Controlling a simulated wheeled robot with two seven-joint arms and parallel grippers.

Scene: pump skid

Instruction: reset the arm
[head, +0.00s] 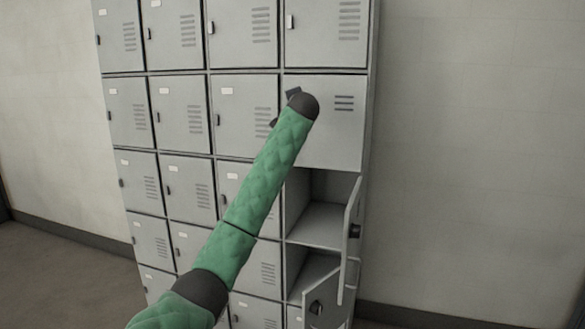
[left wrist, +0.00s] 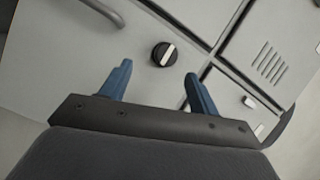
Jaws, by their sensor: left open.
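My left arm, in a green sleeve, reaches up from the bottom of the head view to the grey lockers (head: 235,95). Its dark wrist hides most of the left gripper from the head camera. In the left wrist view the two blue fingers of my left gripper (left wrist: 158,72) are apart with nothing between them. A round black knob with a pale bar (left wrist: 164,54) is on the grey locker front just beyond the fingertips, apart from them. My right gripper is not in view.
Two lower locker doors stand open at the right: one upper door (head: 351,235) and one below it (head: 325,298). An open compartment (head: 320,218) looks empty. A curved handle (left wrist: 102,10) shows in the left wrist view. Bare wall (head: 465,150) lies to the right.

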